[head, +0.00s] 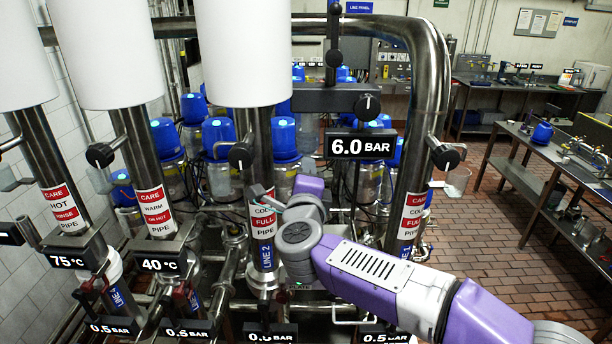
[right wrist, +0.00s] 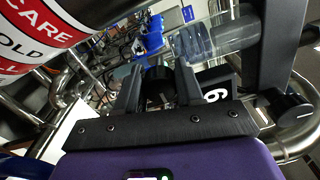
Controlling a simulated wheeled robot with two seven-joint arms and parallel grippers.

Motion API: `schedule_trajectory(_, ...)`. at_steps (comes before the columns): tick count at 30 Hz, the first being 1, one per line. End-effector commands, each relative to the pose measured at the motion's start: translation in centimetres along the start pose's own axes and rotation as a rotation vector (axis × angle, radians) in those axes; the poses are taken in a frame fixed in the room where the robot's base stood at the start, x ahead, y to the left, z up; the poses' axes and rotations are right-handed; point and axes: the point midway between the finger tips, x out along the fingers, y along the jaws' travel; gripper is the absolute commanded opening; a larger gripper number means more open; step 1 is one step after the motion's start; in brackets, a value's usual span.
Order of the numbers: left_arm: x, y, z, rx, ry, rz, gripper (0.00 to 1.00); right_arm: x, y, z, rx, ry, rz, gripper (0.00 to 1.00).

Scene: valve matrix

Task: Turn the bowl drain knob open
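No knob in view is labelled as the bowl drain, so I cannot tell which it is. My right gripper (head: 262,193) is in front of the LINE 2 pipe (head: 263,140), partly covering its red and white label. In the right wrist view, its two dark fingers (right wrist: 158,88) stand apart. A black round part (right wrist: 155,82) shows between or just beyond them; I cannot tell whether they touch it. My left gripper is not in view.
Black knobs sit on the pipes, one (head: 240,155) above my gripper and one (head: 445,157) at the right bend. Another knob (head: 367,106) is above the 6.0 BAR display (head: 362,146). Blue-capped clear bowls crowd behind the pipes.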

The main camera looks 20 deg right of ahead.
Motion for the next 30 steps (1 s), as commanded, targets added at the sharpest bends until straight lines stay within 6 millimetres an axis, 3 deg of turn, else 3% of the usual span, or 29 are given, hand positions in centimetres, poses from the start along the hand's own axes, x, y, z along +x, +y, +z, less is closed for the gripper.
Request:
schedule_trajectory(1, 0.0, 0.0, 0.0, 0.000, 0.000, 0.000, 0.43, 0.0, -0.1, 0.1, 0.001, -0.002, -0.002, 0.45)
schedule_trajectory(4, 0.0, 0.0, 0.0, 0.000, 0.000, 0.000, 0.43, 0.0, -0.1, 0.1, 0.001, -0.001, -0.001, 0.60)
schedule_trajectory(14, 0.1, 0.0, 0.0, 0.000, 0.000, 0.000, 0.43, -0.3, 0.0, 0.0, 0.002, -0.001, 0.000, 0.61)
schedule_trajectory(24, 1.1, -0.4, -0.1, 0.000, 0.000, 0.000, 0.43, -5.5, 0.0, 0.0, 0.002, -0.003, -0.002, 0.61)
schedule_trajectory(30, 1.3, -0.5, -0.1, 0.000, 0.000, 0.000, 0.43, -7.4, 0.0, 0.0, 0.001, -0.001, -0.001, 0.61)
